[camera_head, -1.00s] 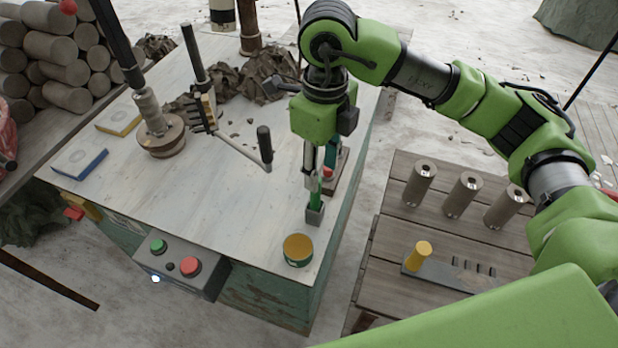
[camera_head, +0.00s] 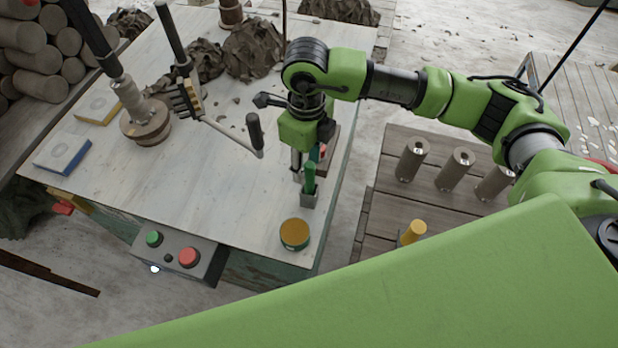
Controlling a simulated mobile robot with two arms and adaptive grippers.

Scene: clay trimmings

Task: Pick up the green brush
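The green brush (camera_head: 309,178) stands upright in a small grey holder (camera_head: 309,201) near the right edge of the worktable. Only its green upper part shows; its lower end is hidden in the holder. My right gripper (camera_head: 298,168) points down right beside the brush, with a finger just left of its upper part. The wrist hides much of the fingers, so I cannot tell whether they touch the brush or how far they are apart. My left gripper is not in view.
A round tin (camera_head: 295,234) stands in front of the holder. A black-knobbed lever (camera_head: 254,135) lies left of my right gripper. A red-and-green button box (camera_head: 172,258) hangs at the front edge. Grey cylinders (camera_head: 455,170) stand on the right-hand wooden table.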

